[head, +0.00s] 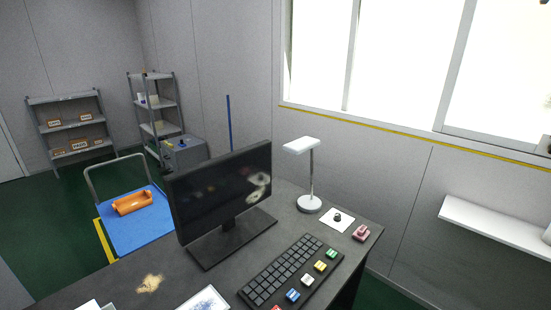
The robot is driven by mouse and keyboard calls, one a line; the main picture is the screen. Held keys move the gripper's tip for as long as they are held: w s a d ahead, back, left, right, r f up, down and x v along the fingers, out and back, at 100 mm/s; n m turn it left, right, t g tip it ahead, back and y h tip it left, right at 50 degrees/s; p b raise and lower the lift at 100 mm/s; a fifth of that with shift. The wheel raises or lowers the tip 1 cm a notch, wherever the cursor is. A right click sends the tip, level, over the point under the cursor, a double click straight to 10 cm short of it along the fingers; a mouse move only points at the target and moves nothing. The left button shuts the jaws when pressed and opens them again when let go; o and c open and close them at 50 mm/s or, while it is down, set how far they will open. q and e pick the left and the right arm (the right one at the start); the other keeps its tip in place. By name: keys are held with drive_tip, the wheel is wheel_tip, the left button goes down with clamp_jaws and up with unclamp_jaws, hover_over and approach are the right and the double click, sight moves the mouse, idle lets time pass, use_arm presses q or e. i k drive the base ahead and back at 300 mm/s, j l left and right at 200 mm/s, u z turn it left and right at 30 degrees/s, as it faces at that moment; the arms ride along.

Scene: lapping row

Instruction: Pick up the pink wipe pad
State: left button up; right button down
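A small pink block-like pad (360,233), which looks like the pink wipe pad, lies at the right corner of the dark desk (215,265). It sits just right of a white sheet (337,220) with a small black knob-like object on it. Its fine detail is too small to tell. Neither of my grippers shows in the head view.
A monitor (220,195) stands mid-desk, with a white lamp (309,203) behind the pad. A black keyboard (283,272) and several coloured blocks lie in front. A blue cart (135,225) with an orange object stands left. A white wall shelf (490,228) is at right.

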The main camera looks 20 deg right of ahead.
sight(362, 233)
drive_tip(key=k+l+z, duration=0.15)
drive_tip(key=z, duration=0.25)
drive_tip(key=k+l+z, duration=0.1)
drive_tip(key=z, duration=0.35)
drive_tip(key=l+z, duration=0.4)
drive_tip(key=j+u, duration=0.1)
drive_tip(key=u, duration=0.95)
drive_tip(key=i+l+u, duration=0.1)
drive_tip(key=i+l, duration=0.2)
drive_tip(key=l, duration=0.15)
drive_tip(key=i+l+u, duration=0.1)
drive_tip(key=i+l, duration=0.2)
drive_tip(key=l, duration=0.15)
